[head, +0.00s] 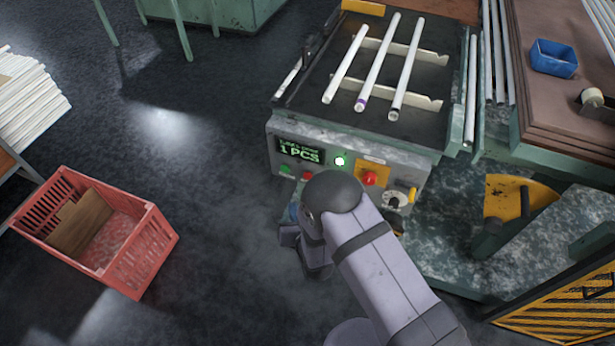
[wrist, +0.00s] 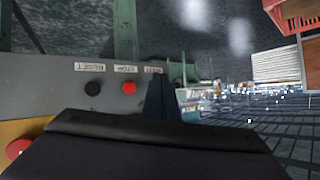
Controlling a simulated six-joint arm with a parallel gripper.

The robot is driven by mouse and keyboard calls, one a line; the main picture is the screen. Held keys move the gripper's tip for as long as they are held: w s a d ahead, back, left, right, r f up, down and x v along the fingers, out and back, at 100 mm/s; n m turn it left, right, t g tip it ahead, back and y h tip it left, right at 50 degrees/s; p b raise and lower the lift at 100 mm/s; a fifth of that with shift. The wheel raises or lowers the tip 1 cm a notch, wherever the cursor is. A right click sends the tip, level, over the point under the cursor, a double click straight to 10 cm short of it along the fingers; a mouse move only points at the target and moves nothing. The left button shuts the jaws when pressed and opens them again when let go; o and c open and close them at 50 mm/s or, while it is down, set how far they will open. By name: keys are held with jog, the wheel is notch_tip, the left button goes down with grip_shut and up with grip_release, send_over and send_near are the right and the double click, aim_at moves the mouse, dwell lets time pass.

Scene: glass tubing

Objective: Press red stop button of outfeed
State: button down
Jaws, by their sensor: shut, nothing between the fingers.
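The outfeed's front panel (head: 345,150) shows in the head view, with a small red button (head: 307,176) beside a green button (head: 286,169). In the wrist view the red button (wrist: 129,87) lies below an upside-down label reading STOP, with a black button (wrist: 93,88) labelled RESET to its left. My gripper (wrist: 158,92) is shut and empty. In the wrist view its dark fingers stand just right of the red button and cover the place under the third label. Whether they touch the panel cannot be told.
A red mushroom button (head: 369,178) on a yellow plate and a rotary knob (head: 395,199) sit farther right on the panel. The display (head: 300,151) reads 1 PCS and a green lamp (head: 340,161) glows. Three tubes (head: 378,65) lie on top. A red crate (head: 150,250) stands left.

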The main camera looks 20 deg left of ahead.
aim_at(308, 175)
jog(key=shift+w, duration=0.15)
jog(key=w+b, duration=0.2)
jog(key=w, duration=0.6)
jog(key=shift+w, duration=0.25)
jog(key=shift+w, duration=0.15)
dwell(1.9)
jog(key=shift+w+b, duration=0.3)
jog(key=shift+b, duration=0.1)
jog(key=shift+w+b, duration=0.3)
jog(key=shift+w, duration=0.2)
dwell(0.8)
jog(key=shift+s, duration=0.95)
jog(key=shift+s, duration=0.1)
